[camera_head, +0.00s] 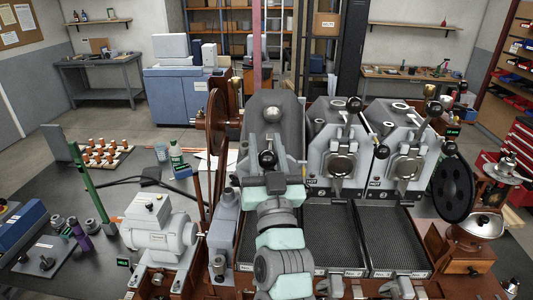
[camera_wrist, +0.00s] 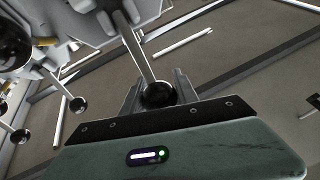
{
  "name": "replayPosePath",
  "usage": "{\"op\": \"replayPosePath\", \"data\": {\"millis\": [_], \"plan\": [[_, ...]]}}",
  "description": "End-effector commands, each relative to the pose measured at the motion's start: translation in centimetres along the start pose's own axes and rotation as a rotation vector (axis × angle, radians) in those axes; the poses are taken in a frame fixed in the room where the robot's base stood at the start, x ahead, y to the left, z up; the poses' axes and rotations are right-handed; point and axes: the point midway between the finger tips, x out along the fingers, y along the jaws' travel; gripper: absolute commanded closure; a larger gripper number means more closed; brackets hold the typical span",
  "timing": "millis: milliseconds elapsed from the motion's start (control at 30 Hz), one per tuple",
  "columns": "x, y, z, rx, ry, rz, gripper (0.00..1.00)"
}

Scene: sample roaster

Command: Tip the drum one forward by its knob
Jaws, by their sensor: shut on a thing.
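The leftmost of the three grey drum units (camera_head: 270,103), which I take as drum one, stands directly behind my gripper (camera_head: 268,166). Its face looks different from the other two, and my arm hides its lower front. A black ball knob (camera_head: 267,158) sits at my fingertips. In the wrist view the black knob (camera_wrist: 158,95) on a metal rod (camera_wrist: 138,50) lies between the two fingers of my gripper (camera_wrist: 158,90), which are shut on it. I cannot tell the drum's exact tilt.
Two more drum units, the middle one (camera_head: 335,150) and the right one (camera_head: 402,155), stand close on the right with black-ball levers. Mesh trays (camera_head: 390,235) lie in front. A motor (camera_head: 160,232) and a brown wheel (camera_head: 217,120) stand left.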

Motion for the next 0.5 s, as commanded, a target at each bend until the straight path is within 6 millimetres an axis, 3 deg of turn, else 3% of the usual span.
{"op": "replayPosePath", "data": {"millis": [33, 200, 500], "plan": [[-0.8, 0.0, 0.8, -0.003, 0.017, -0.003, 1.00], [-1.8, -0.2, 0.8, -0.013, 0.055, -0.011, 1.00], [-2.2, -0.3, 0.6, -0.016, 0.075, -0.015, 1.00]]}}
